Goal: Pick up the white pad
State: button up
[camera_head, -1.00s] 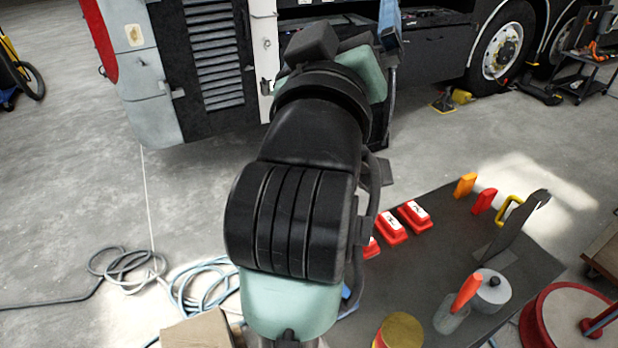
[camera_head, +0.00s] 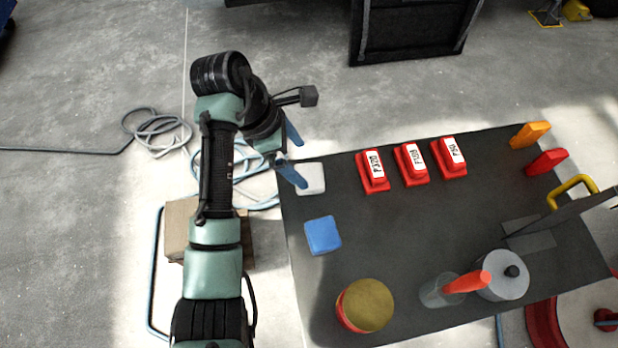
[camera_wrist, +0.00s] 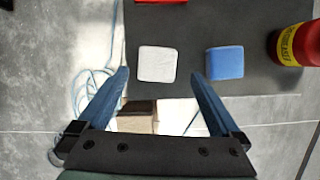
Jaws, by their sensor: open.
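The white pad (camera_head: 311,178) lies flat near the left edge of the dark table (camera_head: 400,250). In the wrist view the white pad (camera_wrist: 157,64) shows just beyond the fingertips, roughly between their lines. My gripper (camera_head: 297,158) is open and empty, its blue fingers above and beside the pad's left side in the head view. In the wrist view my gripper (camera_wrist: 160,82) has its fingers spread wide. The gap in height between fingers and pad is hard to tell.
A blue pad (camera_head: 323,235) lies close to the white one. Several red labelled blocks (camera_head: 411,164), a red tin with a yellow lid (camera_head: 365,305) and a grey pot (camera_head: 502,281) stand on the table. A cardboard box (camera_head: 180,235) and hoses (camera_head: 158,135) lie on the floor.

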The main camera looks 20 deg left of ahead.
aim_at(313, 175)
jog(key=x, duration=0.8)
jog(key=shift+w+a+b, duration=0.1)
jog(key=shift+a+b, duration=0.05)
jog(key=shift+b, duration=0.2)
